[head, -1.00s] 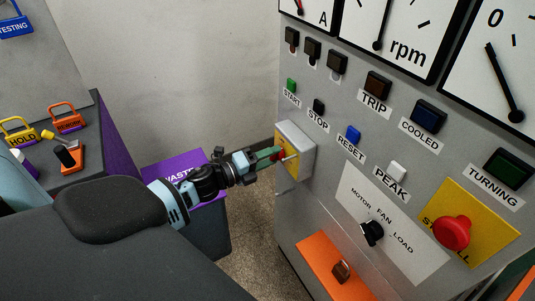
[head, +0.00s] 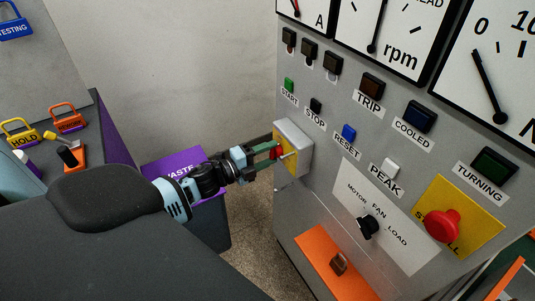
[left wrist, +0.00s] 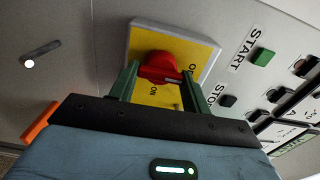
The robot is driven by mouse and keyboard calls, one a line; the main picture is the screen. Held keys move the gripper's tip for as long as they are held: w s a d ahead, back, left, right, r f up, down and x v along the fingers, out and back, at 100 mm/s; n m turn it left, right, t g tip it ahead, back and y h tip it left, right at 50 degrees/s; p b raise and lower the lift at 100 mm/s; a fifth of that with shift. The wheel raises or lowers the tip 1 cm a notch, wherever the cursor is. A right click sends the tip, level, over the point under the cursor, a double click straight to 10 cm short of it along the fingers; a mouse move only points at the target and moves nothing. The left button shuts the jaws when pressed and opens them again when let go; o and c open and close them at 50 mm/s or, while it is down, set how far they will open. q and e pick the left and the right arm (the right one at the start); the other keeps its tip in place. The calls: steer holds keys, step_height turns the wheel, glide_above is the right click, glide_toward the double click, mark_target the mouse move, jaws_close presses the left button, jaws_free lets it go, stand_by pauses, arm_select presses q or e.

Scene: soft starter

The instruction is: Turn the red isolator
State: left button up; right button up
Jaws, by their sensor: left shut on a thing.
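The red isolator (left wrist: 160,68) is a red rotary handle on a yellow plate (left wrist: 200,50), set on a grey box on the left side of the control panel. In the head view the isolator (head: 277,153) is partly hidden by my gripper. My left gripper (head: 270,154) reaches it from the left. In the left wrist view the green fingers of the left gripper (left wrist: 160,80) stand on both sides of the red handle and are shut on it. ON lettering shows on the yellow plate. My right gripper is not in view.
The panel carries a green START button (head: 289,86), a black STOP button (head: 316,104), a blue RESET button (head: 349,132) and a red mushroom button (head: 442,225). A purple-topped waste bin (head: 165,172) stands below my left arm. Padlocks lie on a bench at the left.

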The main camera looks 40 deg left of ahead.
arm_select(q)
steer(key=o, duration=0.7)
steer(key=shift+o, duration=0.2)
steer(key=v, duration=0.8)
steer(key=shift+b, duration=0.3)
steer(key=shift+d, duration=0.1)
